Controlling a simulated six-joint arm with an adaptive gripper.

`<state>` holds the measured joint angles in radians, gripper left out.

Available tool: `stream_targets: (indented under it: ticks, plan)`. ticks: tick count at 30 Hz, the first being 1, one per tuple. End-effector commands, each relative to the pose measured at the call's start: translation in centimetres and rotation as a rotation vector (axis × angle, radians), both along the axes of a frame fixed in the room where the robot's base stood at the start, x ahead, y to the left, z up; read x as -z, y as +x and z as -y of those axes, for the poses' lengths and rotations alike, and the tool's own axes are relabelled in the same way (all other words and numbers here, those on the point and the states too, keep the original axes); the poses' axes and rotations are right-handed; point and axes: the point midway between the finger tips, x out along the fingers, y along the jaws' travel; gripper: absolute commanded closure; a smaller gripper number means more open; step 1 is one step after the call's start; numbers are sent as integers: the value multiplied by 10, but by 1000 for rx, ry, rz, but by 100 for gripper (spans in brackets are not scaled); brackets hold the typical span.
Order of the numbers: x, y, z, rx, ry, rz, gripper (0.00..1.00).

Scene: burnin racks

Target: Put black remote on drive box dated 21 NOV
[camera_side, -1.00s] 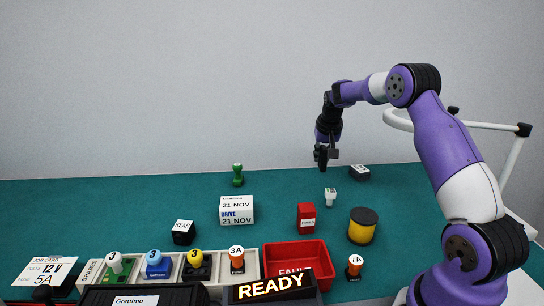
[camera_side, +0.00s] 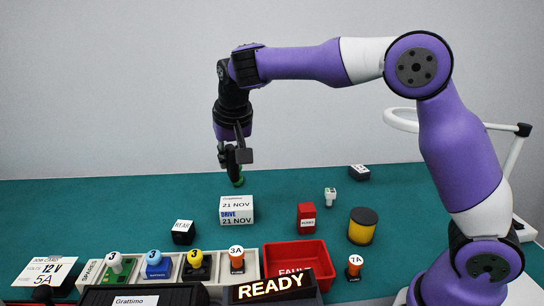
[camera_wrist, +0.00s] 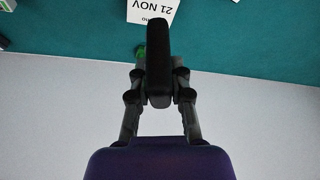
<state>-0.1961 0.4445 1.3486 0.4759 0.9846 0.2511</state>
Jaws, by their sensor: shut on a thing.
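My gripper (camera_side: 236,160) is shut on the black remote (camera_wrist: 158,60), which shows in the wrist view as a long dark bar between the fingers. In the side view the remote is small and hard to tell from the dark fingers. The white drive box (camera_side: 236,217) dated 21 NOV stands on the green table, below my gripper in the picture. Its top edge area also shows in the wrist view (camera_wrist: 153,9). The remote is in the air, apart from the box.
A green knobbed piece (camera_side: 239,182) stands behind the box, partly hidden by my gripper. A black REAR cube (camera_side: 183,238), a red block (camera_side: 306,218), a yellow-black cylinder (camera_side: 362,226) and a red FAULT tray (camera_side: 325,262) stand around. A black block (camera_side: 360,173) is farther right.

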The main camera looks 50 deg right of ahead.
Motion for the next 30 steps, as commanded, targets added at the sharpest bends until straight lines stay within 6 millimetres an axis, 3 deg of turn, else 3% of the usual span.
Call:
stream_targets:
  ticks: [1,3,8,11,21,27,30]
  plan:
    - [-4,-3,-21,-36,2,2,100]
    - [-7,-7,-42,-69,4,3,100]
    - [-8,-11,-59,-102,6,1,100]
    - [2,-4,-46,-102,5,-1,100]
    - [50,33,25,-103,6,-1,100]
    - [62,41,38,-108,6,0,100]
    - [77,40,38,-108,6,-4,100]
